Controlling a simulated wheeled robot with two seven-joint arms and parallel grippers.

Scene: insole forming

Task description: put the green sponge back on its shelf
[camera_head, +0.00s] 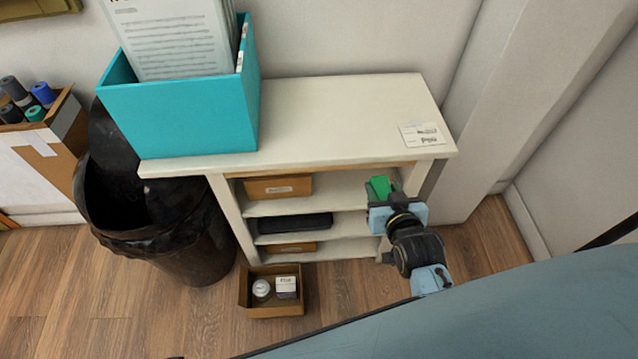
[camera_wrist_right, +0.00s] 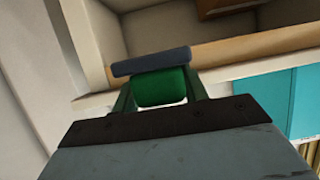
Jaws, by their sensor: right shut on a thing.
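The green sponge (camera_head: 381,187) is at the tip of my right gripper (camera_head: 384,193), in front of the right end of the white shelf unit's (camera_head: 330,193) upper opening. In the right wrist view the sponge (camera_wrist_right: 160,87) sits between the two fingers of my right gripper (camera_wrist_right: 160,92), which is shut on it. A dark grey-blue strip (camera_wrist_right: 150,62) lies along its far edge. Whether the sponge touches the shelf board I cannot tell. My left gripper is not in view.
An orange-brown box (camera_head: 278,188) stands left on the upper shelf, a black case (camera_head: 294,223) on the one below. A teal bin (camera_head: 200,118) and a card (camera_head: 422,134) are on top. A small open box (camera_head: 272,310) and a black trash bin (camera_head: 190,245) stand on the floor.

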